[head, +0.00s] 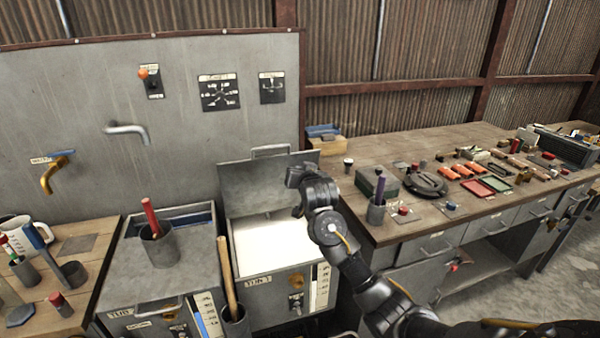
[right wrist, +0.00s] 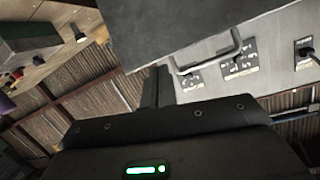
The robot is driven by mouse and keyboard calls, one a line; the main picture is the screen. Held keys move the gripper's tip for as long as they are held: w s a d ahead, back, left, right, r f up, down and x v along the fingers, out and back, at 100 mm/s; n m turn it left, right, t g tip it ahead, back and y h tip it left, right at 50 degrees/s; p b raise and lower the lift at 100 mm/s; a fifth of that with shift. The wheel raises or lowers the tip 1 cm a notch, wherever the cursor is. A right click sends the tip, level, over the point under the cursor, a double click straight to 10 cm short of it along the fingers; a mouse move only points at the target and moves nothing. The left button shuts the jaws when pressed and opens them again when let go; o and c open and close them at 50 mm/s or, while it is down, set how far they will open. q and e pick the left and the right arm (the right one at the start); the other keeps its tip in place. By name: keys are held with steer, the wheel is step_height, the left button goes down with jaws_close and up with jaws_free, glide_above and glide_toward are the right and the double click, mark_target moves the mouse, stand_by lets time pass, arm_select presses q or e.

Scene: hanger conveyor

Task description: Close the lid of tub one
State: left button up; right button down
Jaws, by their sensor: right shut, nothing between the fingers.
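Tub one (head: 262,302) is a grey metal box with a "TUB 1" label and pale white contents. Its grey lid (head: 250,180) stands raised at the back, with a bar handle (head: 270,150) on its upper edge. My right gripper (head: 298,174) is shut and empty at the right part of the lid; whether it touches is unclear. In the right wrist view the lid (right wrist: 185,28) fills the top, its handle (right wrist: 212,62) is just right of the shut fingers (right wrist: 157,88). My left gripper is out of view.
A second tub (head: 165,270) stands left, shut or partly covered, with a grey cup holding a red-handled tool (head: 158,240). A wooden-handled tool (head: 228,275) stands at tub one's front left. A cluttered workbench (head: 400,230) lies right. A panel with taps (head: 125,131) rises behind.

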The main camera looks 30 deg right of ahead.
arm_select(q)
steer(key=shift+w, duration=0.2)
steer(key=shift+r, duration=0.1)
arm_select(e)
steer(key=shift+r, duration=0.1)
